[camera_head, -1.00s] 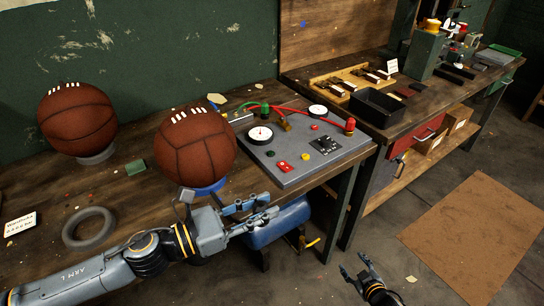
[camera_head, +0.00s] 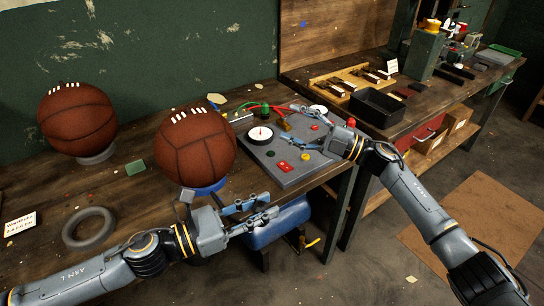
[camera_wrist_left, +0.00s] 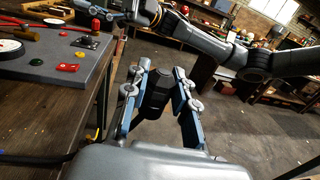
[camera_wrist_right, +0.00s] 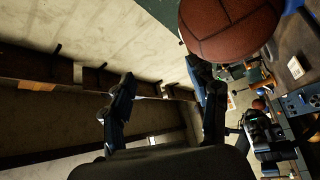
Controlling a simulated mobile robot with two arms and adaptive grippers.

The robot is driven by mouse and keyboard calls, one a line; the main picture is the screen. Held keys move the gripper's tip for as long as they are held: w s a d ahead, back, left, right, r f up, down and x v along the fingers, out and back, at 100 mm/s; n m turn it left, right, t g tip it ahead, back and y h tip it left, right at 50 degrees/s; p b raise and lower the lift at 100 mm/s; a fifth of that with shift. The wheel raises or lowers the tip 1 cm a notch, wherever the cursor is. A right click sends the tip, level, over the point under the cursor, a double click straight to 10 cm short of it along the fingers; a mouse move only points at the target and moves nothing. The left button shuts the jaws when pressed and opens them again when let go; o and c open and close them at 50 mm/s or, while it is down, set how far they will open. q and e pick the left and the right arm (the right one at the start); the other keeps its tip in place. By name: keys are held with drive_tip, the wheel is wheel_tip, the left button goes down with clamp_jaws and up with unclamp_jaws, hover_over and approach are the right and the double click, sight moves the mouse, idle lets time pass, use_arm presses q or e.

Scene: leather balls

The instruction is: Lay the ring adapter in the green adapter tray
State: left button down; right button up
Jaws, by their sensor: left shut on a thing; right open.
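My left gripper (camera_head: 268,206) is in front of the bench edge, beside the blue tank. In the left wrist view its fingers (camera_wrist_left: 160,74) are shut on a dark, short cylindrical thing (camera_wrist_left: 157,92), which looks like the ring adapter; its shape is partly hidden by the fingers. My right gripper (camera_head: 302,128) is open and empty above the grey test panel (camera_head: 290,178). Its spread fingers also show in the right wrist view (camera_wrist_right: 162,82). A green tray (camera_head: 506,50) lies at the far end of the back-right bench, small and distant; I cannot tell whether it is the adapter tray.
Two brown leather balls (camera_head: 77,122) (camera_head: 194,148) sit on ring stands on the bench. A black bin (camera_head: 378,107) stands on the right bench. The floor on the right is open.

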drive_tip(key=s+a+r+n+g, duration=0.6)
drive_tip(key=a+n+g, duration=0.1)
drive_tip(key=n+g+h, duration=0.2)
drive_tip(key=n+h, duration=0.5)
drive_tip(key=h, duration=1)
approach(261, 203)
drive_tip(key=x, duration=1.1)
drive_tip(key=shift+f, duration=0.2)
clamp_jaws()
use_arm(q)
drive_tip(key=c, duration=1)
unclamp_jaws()
